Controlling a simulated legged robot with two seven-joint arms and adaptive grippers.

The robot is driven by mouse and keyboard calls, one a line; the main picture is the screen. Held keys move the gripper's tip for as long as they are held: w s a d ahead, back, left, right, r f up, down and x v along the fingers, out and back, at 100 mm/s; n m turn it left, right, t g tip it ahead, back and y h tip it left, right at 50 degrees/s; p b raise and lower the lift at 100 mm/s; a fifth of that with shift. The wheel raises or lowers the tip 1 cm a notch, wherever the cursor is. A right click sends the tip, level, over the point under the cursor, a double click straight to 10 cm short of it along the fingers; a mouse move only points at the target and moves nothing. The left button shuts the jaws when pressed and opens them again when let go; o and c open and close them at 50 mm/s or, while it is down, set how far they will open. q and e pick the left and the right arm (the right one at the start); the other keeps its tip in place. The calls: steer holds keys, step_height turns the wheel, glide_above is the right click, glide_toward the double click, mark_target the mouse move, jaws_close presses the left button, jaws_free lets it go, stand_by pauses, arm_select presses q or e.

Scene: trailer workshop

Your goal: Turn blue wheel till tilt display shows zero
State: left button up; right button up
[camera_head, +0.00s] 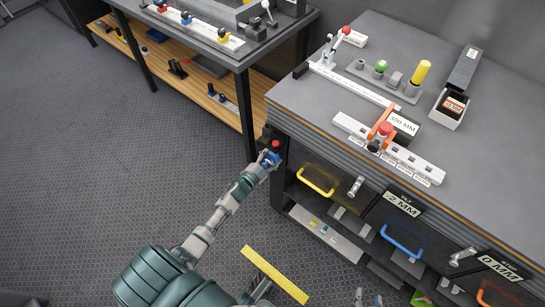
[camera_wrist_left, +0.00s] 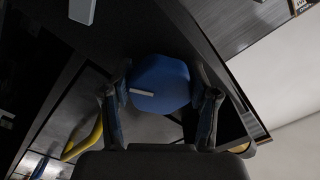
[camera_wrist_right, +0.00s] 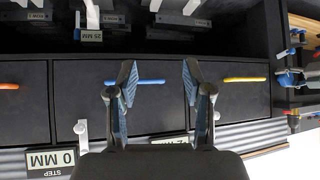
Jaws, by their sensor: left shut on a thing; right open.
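The blue wheel (camera_head: 271,157) sits at the left front corner of the workbench, just below a red knob (camera_head: 275,144). My left gripper (camera_head: 264,161) reaches it and covers part of it. In the left wrist view the blue wheel (camera_wrist_left: 160,84) fills the space between the two fingers, which are shut on it. The tilt display (camera_head: 402,204) on the bench front reads -2 MM. In the right wrist view it is partly hidden (camera_wrist_right: 172,143). My right gripper (camera_wrist_right: 158,80) is open and empty, facing the drawer fronts; its fingertips (camera_head: 369,299) show at the bottom of the head view.
Drawers have yellow (camera_head: 315,182), blue (camera_head: 402,241) and orange (camera_head: 498,293) handles. The step display (camera_head: 499,265) reads 0 MM; another display (camera_head: 403,123) on the benchtop reads 300 MM. A second bench (camera_head: 200,40) stands behind left. Open floor (camera_head: 110,150) lies at left.

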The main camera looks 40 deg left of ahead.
arm_select(q)
steer(key=m, duration=0.3)
steer(key=shift+m, duration=0.4)
steer(key=shift+m+b, duration=0.3)
steer(key=shift+m, duration=0.2)
steer(key=m, duration=0.2)
steer(key=shift+s+f+m+b, duration=0.1)
steer(key=shift+m+b, duration=0.2)
steer(key=m, duration=0.2)
steer(key=shift+m+b, duration=0.35)
steer(key=shift+m, duration=0.05)
steer(key=m+b, duration=0.1)
steer(key=m, duration=0.2)
steer(key=shift+m, duration=0.3)
steer(key=shift+d+m+b, duration=0.1)
steer(key=shift+m+b, duration=0.6)
steer(key=shift+m, duration=1.3)
arm_select(e)
steer(key=w+a+r+t+y, duration=0.2)
steer(key=w+a+r+t, duration=0.1)
steer(key=w+r+t, duration=0.3)
steer(key=shift+w+a+r+t, duration=0.2)
steer(key=shift+r+t, duration=1)
steer(key=shift+r, duration=0.5)
arm_select(q)
steer(key=shift+s, duration=0.1)
steer(key=o, duration=1.1)
steer(key=shift+o, duration=0.3)
arm_select(e)
steer(key=shift+w, duration=0.1)
